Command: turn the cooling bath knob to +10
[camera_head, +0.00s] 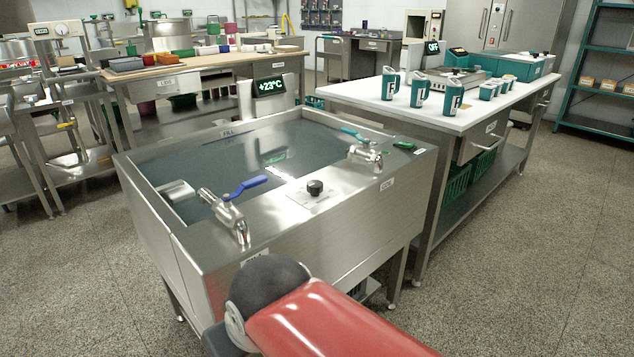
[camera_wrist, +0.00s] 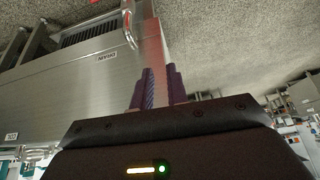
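The cooling bath (camera_head: 290,235) is a steel tank filled with liquid. The cooling bath knob (camera_head: 315,188) is small, round and black, on a pale plate on the bath's front ledge; its setting is too small to read. A display (camera_head: 269,87) behind the bath reads +23°C. My gripper (camera_wrist: 161,88) shows only in the wrist view, with two purple fingers apart and nothing seen held between them. The bath's steel side (camera_wrist: 70,75) with a DRAIN label lies beside the fingers. The knob is not in the wrist view, and I cannot tell the gripper's distance from it.
A blue-handled valve (camera_head: 232,205) stands left of the knob, and a green-handled valve (camera_head: 365,150) right of it. A white-topped table (camera_head: 450,115) with several teal jugs is close to the bath's right. Open floor (camera_head: 530,245) lies at the right.

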